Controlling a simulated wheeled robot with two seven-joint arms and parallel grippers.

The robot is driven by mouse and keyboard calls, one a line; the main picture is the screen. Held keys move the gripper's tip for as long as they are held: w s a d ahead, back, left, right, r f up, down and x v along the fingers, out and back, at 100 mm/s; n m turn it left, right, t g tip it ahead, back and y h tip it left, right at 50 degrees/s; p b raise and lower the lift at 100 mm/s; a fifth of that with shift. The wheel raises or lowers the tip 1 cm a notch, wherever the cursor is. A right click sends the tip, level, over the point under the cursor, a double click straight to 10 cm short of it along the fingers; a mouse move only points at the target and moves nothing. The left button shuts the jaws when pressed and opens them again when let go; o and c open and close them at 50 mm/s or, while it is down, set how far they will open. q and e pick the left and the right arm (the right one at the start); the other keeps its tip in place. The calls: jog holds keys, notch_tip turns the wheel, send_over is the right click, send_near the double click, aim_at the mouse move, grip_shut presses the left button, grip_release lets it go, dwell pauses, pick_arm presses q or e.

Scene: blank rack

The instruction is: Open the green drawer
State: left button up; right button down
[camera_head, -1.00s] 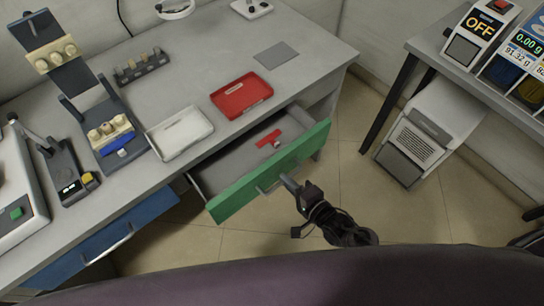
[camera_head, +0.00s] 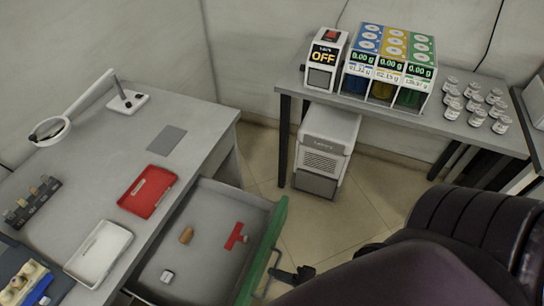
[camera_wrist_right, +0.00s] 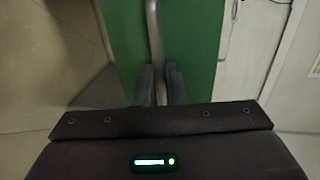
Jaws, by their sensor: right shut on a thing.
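The green drawer front (camera_head: 266,245) stands well out from the grey desk, and the drawer's grey interior (camera_head: 205,215) is exposed. Inside lie a red T-shaped piece (camera_head: 236,236), a brown cork-like piece (camera_head: 186,235) and a small white cube (camera_head: 167,276). My right gripper (camera_head: 284,273) is at the outer side of the drawer front. In the right wrist view, its fingers (camera_wrist_right: 161,82) are shut around the metal handle bar (camera_wrist_right: 154,35), with the green front (camera_wrist_right: 195,45) behind. My left gripper is not in view.
On the desk are a red tray (camera_head: 148,192), a white tray (camera_head: 99,254), a grey pad (camera_head: 166,140) and a magnifier lamp (camera_head: 50,130). A white box unit (camera_head: 326,145) stands on the floor by the other table (camera_head: 390,112). Floor between is clear.

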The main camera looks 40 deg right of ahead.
jog(key=c, duration=1.5)
grip_release()
jog(key=v, duration=0.7)
jog(key=shift+s+d+b, duration=0.25)
jog(key=shift+s+b, duration=0.1)
jog(key=shift+b, duration=0.1)
